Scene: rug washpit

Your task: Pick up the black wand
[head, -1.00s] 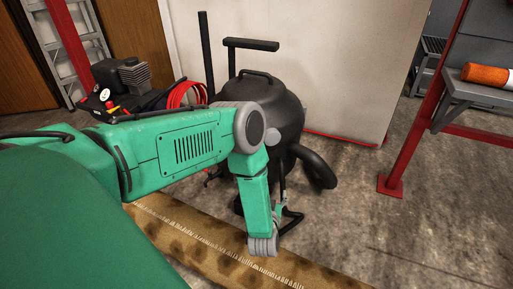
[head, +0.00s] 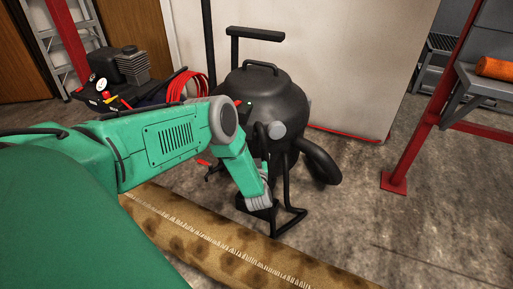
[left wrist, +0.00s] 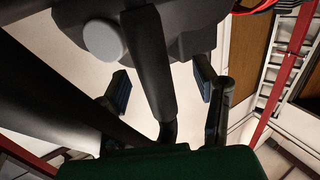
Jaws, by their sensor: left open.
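A black vacuum machine (head: 265,100) stands on the floor in the head view, with black tubes around it. One upright black pole (head: 207,45) rises at its left; I cannot tell for sure which tube is the wand. In the left wrist view a black tube (left wrist: 149,60), possibly the wand, runs between the two fingers of my left gripper (left wrist: 162,84). The fingers are apart, with gaps on both sides of the tube. In the head view my left arm reaches in front of the vacuum, and its gripper cannot be made out there. My right gripper is not in view.
A rolled brown spotted rug (head: 230,247) lies in front of the vacuum. A compressor (head: 120,75) and a coiled red hose (head: 188,88) stand at the left. A red frame (head: 415,140) with an orange roll (head: 496,68) is at right. Floor between is clear.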

